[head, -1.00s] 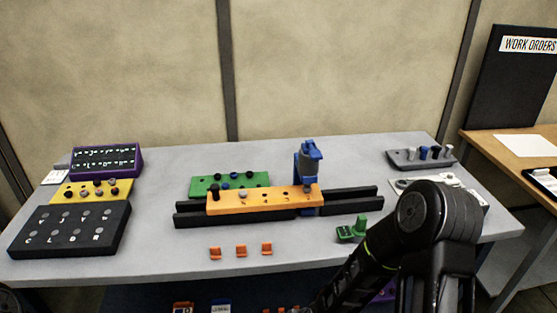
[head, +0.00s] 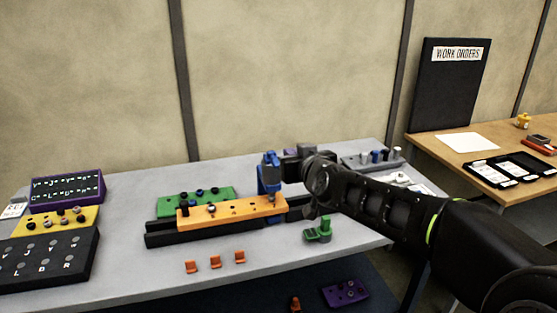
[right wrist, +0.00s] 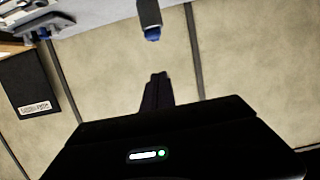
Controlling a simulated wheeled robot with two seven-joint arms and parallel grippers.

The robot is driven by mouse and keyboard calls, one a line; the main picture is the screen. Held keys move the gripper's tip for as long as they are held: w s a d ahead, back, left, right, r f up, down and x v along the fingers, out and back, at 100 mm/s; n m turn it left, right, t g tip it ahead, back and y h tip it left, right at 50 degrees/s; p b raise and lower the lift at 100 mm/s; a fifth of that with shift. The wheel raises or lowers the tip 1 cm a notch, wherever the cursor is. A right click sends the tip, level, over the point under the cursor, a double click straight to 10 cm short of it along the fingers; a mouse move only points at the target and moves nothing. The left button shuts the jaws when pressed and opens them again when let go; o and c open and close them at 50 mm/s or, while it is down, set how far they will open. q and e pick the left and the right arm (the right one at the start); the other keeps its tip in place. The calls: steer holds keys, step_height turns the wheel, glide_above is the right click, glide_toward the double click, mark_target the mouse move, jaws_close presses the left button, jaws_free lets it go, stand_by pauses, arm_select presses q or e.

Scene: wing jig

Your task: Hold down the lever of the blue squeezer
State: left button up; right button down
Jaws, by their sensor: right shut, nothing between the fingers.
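The blue squeezer (head: 269,173) stands upright behind the right end of the orange bar (head: 225,212). Its blue top also shows in the right wrist view (right wrist: 151,33), upper middle, beyond my fingertips with a gap between. My right gripper (head: 287,155) is beside the squeezer's top, on its right, in the head view. Its dark fingers are together and empty in the right wrist view (right wrist: 158,77). The arm hides part of the table right of the squeezer. My left gripper is not in view.
The orange bar lies across black rails (head: 165,239). A green block (head: 190,197) sits behind it, a green clamp-like part (head: 318,230) in front right. Several orange clips (head: 215,262) lie in front. A grey rack (head: 365,162) stands at the back right.

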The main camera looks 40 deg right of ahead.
steer(key=shift+d+r, duration=0.1)
steer(key=shift+r, duration=0.05)
steer(key=p, duration=0.3)
glide_above(275, 160)
steer(key=s, duration=0.3)
step_height(275, 160, down, 3)
steer(key=f, duration=0.3)
steer(key=shift+s+a+f, duration=0.15)
steer(key=shift+a+f, duration=0.15)
steer(key=shift+a, duration=0.1)
